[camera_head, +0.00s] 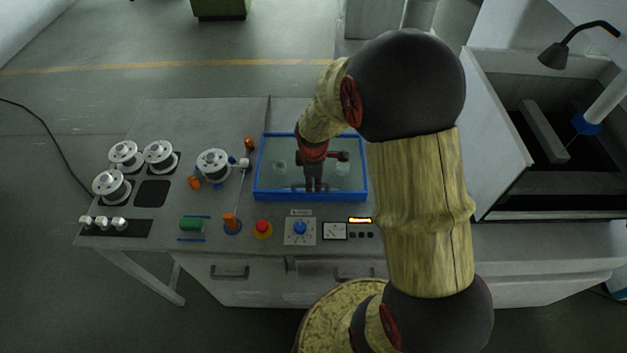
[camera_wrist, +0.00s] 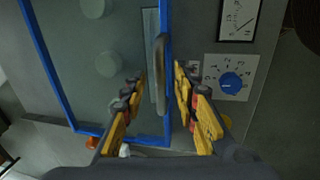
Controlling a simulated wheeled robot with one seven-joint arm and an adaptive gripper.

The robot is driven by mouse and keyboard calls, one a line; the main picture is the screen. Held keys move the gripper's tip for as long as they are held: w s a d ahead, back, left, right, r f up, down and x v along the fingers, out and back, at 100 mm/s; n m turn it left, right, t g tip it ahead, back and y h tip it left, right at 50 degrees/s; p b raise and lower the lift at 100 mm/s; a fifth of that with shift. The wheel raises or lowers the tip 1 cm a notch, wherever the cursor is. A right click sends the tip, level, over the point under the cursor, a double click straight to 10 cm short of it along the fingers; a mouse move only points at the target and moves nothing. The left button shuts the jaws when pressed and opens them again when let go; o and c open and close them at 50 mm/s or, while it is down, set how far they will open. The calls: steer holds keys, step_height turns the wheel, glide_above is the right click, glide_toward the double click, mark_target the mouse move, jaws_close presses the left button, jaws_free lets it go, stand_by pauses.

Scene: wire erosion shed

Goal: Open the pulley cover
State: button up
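The pulley cover (camera_head: 352,178) is a clear pane in a blue frame, lying flat and closed on the grey bench. Two pale round shapes show through it in the wrist view. Its grey bar handle (camera_wrist: 160,62) stands along one blue edge of the cover (camera_wrist: 60,50) in the wrist view. My gripper (camera_wrist: 159,78) is open, with one yellow finger on each side of the handle. I cannot tell whether a finger touches it. In the head view my gripper (camera_head: 313,160) is over the cover and hides part of it and most of the handle.
A blue dial (camera_head: 300,229), a red button (camera_head: 262,228) and a gauge (camera_head: 334,231) sit in front of the cover. White spools (camera_head: 213,164) and orange guides stand left of it. A dark open tank (camera_head: 560,190) is at the right.

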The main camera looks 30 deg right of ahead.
steer(key=shift+f, duration=0.2)
steer(key=shift+c, duration=0.6)
jaws_close()
